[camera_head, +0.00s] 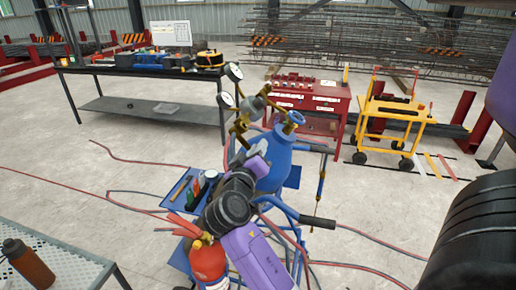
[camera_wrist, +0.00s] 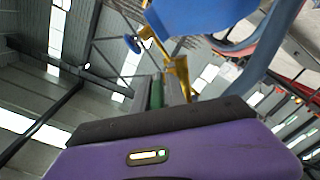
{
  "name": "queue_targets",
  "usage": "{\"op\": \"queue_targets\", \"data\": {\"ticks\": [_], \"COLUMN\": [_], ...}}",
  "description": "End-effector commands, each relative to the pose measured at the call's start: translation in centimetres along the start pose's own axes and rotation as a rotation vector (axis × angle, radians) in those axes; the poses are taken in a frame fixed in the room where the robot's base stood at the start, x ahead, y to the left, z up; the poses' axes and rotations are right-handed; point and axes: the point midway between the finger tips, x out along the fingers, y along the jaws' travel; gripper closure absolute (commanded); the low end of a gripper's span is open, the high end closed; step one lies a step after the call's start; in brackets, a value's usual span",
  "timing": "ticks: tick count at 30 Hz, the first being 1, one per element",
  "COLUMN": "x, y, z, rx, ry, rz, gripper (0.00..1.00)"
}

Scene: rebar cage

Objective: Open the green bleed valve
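A blue gas cylinder (camera_head: 272,160) stands on a blue cart, with a blue handwheel (camera_head: 292,118) on top. A brass regulator (camera_head: 240,128) with two round gauges (camera_head: 233,72) is at its upper left. My purple and black arm reaches up beside the cylinder to the regulator. In the wrist view, my gripper (camera_wrist: 158,84) points up towards brass fittings (camera_wrist: 178,72) beside the blue cylinder (camera_wrist: 200,14). A narrow green part (camera_wrist: 157,94) shows between the grey fingers; I cannot tell whether they touch it. The green valve is not clear in the head view.
A red fire extinguisher (camera_head: 207,262) and a small tool tray (camera_head: 180,188) are close to my arm. A dark workbench (camera_head: 140,72), a red tool cabinet (camera_head: 310,100) and a yellow cart (camera_head: 392,112) stand behind. Hoses (camera_head: 75,190) lie across the floor.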

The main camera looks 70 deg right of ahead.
Motion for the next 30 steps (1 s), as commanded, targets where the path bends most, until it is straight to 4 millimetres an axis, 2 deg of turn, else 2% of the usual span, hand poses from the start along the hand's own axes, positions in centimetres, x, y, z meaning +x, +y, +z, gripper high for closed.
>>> {"op": "queue_targets", "data": {"ticks": [4,6,7,30], "x": [-0.01,-0.02,-0.02,-0.07], "y": [0.0,0.0,0.0,-0.03], "z": [0.01,0.01,0.01,0.0], "rx": [0.0,0.0,0.0,0.0], "ry": [0.0,0.0,0.0,0.0], "rz": [0.0,0.0,0.0,-0.001], "gripper": [0.83,0.96,1.0,1.0]}}
